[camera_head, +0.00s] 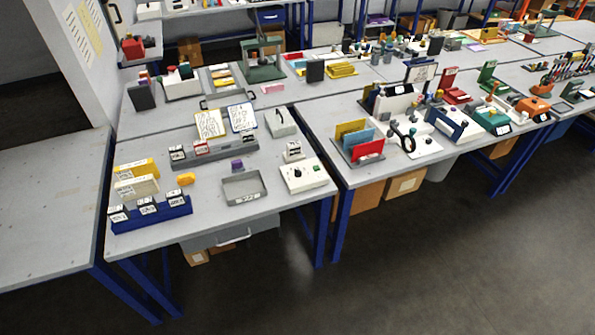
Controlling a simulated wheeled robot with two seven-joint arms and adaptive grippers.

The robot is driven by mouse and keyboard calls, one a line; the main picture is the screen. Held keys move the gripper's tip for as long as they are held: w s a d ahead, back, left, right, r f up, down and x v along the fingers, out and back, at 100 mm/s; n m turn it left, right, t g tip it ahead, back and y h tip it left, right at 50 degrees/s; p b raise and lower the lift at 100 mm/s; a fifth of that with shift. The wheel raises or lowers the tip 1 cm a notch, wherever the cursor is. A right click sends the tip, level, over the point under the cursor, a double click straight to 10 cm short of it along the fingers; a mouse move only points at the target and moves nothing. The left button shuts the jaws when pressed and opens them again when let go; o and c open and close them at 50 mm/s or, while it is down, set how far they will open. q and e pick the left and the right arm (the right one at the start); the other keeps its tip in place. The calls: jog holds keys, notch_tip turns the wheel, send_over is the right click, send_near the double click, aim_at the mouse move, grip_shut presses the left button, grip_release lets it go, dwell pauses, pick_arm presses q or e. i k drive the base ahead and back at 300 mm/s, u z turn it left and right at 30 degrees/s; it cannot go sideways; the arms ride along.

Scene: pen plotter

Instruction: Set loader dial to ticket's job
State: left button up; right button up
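A small white control box (303,175) stands at the front right corner of the near table. It has a dark round knob and a small green spot on its face. The knob's setting is too small to read. Two upright cards with handwriting, a cream one (210,123) and a white, dark-framed one (242,117), stand at the back of this table. Either could be the ticket; I cannot read the writing. Neither of my grippers is in view.
A blue rack with labelled cards (152,213), a grey tray (244,187) and a long grey holder (214,153) share the near table (215,222). An empty grey table (45,195) is at left. Open floor (420,260) lies in front; more crowded tables extend right.

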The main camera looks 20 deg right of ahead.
aim_at(298, 173)
jog(key=u, duration=0.05)
jog(key=k, duration=0.5)
jog(key=z, duration=0.65)
jog(key=i, duration=1.55)
jog(key=u, duration=0.45)
